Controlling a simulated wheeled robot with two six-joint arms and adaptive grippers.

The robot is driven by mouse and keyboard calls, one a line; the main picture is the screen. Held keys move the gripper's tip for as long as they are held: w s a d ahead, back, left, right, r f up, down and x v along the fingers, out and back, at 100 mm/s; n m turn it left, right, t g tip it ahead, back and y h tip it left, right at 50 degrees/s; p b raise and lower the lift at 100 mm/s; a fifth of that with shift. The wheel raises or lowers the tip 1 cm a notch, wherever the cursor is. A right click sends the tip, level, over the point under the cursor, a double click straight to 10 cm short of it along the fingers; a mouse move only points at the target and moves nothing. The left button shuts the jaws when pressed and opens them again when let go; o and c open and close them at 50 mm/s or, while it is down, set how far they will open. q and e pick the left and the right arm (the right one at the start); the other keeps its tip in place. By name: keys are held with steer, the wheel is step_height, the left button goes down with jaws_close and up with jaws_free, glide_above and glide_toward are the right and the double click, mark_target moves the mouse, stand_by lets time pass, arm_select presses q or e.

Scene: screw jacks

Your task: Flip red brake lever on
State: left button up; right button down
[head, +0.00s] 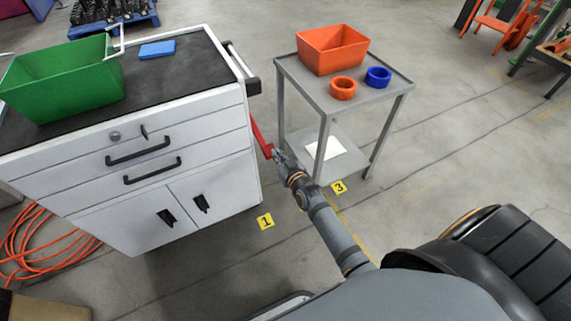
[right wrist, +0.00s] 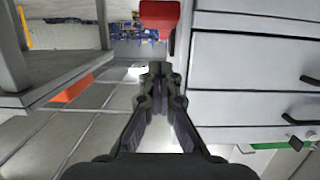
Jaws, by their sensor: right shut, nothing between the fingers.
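The red brake lever (head: 260,138) hangs at the right side of the white cabinet (head: 170,150), slanting down towards my right gripper (head: 277,155). Its red end also shows at the top of the right wrist view (right wrist: 160,14), just beyond the fingertips. My right gripper is shut and empty, with its fingertips (right wrist: 159,70) close to the lever's lower end. I cannot tell whether they touch it. My left gripper is in neither view.
A grey cart (head: 345,100) stands right of the lever, carrying an orange bin (head: 332,50), an orange ring (head: 343,88) and a blue ring (head: 378,77). A green bin (head: 65,80) sits on the cabinet. A narrow floor gap separates cabinet and cart.

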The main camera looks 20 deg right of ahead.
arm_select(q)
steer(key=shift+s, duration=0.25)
arm_select(e)
steer(key=v, duration=0.3)
steer(key=f+v, duration=0.1)
steer(key=v, duration=0.1)
steer(key=shift+s+r, duration=0.1)
steer(key=shift+s, duration=0.25)
